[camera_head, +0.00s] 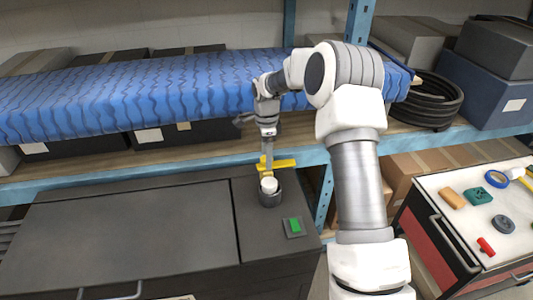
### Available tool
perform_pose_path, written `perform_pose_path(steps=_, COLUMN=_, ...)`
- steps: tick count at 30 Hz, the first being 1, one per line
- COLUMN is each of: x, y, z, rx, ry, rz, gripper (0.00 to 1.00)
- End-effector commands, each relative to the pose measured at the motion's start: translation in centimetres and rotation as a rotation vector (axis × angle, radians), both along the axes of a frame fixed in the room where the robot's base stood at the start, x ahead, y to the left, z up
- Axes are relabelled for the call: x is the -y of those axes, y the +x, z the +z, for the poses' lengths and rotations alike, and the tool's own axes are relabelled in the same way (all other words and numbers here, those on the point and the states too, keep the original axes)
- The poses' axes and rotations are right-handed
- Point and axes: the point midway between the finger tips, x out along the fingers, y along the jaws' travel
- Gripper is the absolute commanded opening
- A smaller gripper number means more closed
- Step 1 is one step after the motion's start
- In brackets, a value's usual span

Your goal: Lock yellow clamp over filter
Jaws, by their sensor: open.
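The yellow clamp (281,163) is a bright yellow bar at the back right of the dark machine top, just behind and above the filter. The filter (269,185) is a white round piece seated in a dark cylindrical housing (271,199). The clamp appears swung up and back, not lying across the filter.
A green button (295,225) sits right of the housing on the machine top (130,235). A blue patterned roll (150,90) lies on the shelf behind. A workbench (475,215) with loose parts stands at right. The machine's left top is clear.

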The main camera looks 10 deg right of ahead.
Motion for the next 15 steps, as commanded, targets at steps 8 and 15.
perform_pose_path(steps=8, x=0.01, y=0.0, z=-0.02, rx=0.0, ry=0.0, rz=0.0, gripper=0.65)
perform_pose_path(steps=15, x=0.01, y=0.01, z=0.0, rx=0.0, ry=0.0, rz=0.0, gripper=0.22)
